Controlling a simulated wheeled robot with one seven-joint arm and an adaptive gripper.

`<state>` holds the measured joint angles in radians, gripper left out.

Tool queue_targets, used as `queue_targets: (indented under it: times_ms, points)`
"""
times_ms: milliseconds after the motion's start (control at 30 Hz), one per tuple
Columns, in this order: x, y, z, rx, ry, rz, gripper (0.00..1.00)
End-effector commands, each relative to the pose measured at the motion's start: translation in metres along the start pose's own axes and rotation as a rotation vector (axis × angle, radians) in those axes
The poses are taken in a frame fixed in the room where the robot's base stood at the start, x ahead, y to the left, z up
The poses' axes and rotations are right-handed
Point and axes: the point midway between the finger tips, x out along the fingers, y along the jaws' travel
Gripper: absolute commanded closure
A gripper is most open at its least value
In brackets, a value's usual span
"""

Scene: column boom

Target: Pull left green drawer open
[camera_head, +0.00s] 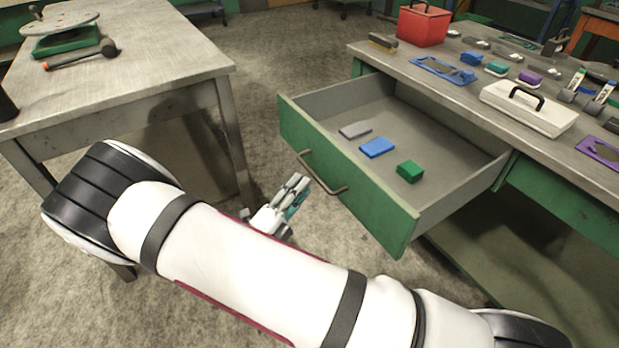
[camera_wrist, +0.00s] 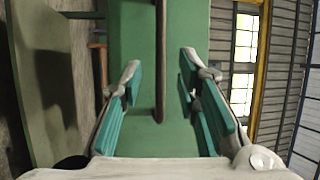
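The left green drawer (camera_head: 345,190) is pulled well out of the workbench in the head view, its inside showing. Its dark bar handle (camera_head: 333,192) is on the front panel. In the wrist view, the green drawer front (camera_wrist: 135,25) fills the middle and the handle (camera_wrist: 160,95) runs vertically. My gripper (camera_head: 298,183) is at the handle in the head view. In the wrist view, my gripper (camera_wrist: 161,60) is open, with teal-padded fingers on either side of the handle and a visible gap to each. Contact with the handle cannot be made out.
The drawer holds a grey piece (camera_head: 355,130), a blue block (camera_head: 377,148) and a green block (camera_head: 410,171). A red toolbox (camera_head: 423,26) and a white toolbox (camera_head: 528,108) stand on the workbench. Another metal table (camera_head: 150,65) is at left. Floor shows between them.

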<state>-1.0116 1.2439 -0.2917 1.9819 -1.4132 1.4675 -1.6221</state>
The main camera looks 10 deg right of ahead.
Motion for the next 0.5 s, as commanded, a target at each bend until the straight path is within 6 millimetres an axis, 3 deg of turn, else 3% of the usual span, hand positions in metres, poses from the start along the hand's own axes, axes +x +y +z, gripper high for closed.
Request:
queue_targets:
  times_ms: [200,500]
  points:
    - [-0.041,0.001,0.0,-0.001,-0.002,0.001,0.7]
    - [-0.062,0.001,0.0,-0.001,0.001,0.001,0.7]
